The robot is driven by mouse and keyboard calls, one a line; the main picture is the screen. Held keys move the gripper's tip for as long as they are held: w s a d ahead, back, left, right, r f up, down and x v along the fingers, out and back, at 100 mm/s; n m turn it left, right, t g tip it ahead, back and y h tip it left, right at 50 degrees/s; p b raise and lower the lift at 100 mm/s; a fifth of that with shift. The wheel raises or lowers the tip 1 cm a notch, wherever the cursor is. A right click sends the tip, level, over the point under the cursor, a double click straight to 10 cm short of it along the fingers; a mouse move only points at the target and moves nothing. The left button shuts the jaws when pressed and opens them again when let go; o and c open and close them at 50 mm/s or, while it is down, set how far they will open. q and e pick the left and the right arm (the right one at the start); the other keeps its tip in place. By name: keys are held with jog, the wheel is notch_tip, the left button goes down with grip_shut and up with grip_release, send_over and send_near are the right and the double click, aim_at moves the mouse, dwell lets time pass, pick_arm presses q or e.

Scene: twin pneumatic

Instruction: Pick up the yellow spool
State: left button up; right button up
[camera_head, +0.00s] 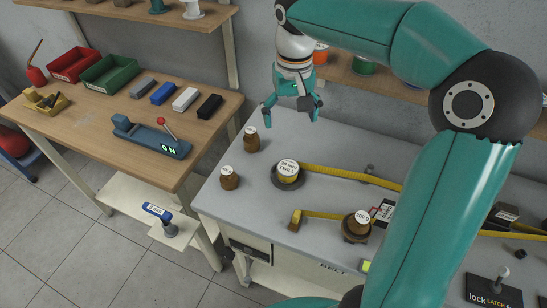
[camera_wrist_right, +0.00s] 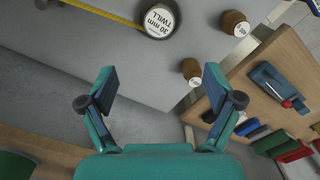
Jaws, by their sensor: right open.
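No separate yellow spool shows clearly. The closest match is a roll of yellow tape (camera_head: 288,180) with a white "30 mm TWILL" label, lying on a dark round base on the grey table. The roll also shows at the top of the right wrist view (camera_wrist_right: 160,21). Its yellow tape runs off to the right in the head view. My left gripper is not in view.
Two brown capped pieces (camera_head: 229,178) (camera_head: 251,139) stand left of the roll. Another labelled roll (camera_head: 357,225) sits nearer the front. An orange spool (camera_head: 320,54) and a green spool (camera_head: 363,66) stand on the back shelf. A wooden bench (camera_head: 150,105) with bins is at left.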

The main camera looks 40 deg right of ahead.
send_over(288, 166)
notch_tip(288, 166, down, 10)
jog(key=shift+s+f, duration=0.1)
jog(key=shift+f, duration=0.05)
jog(key=shift+f+p, duration=0.6)
jog(key=shift+f, duration=2.55)
jog(key=shift+a, duration=0.1)
jog(key=c, duration=1.3)
jog(key=shift+r, duration=0.1)
jog(key=shift+c, duration=0.2)
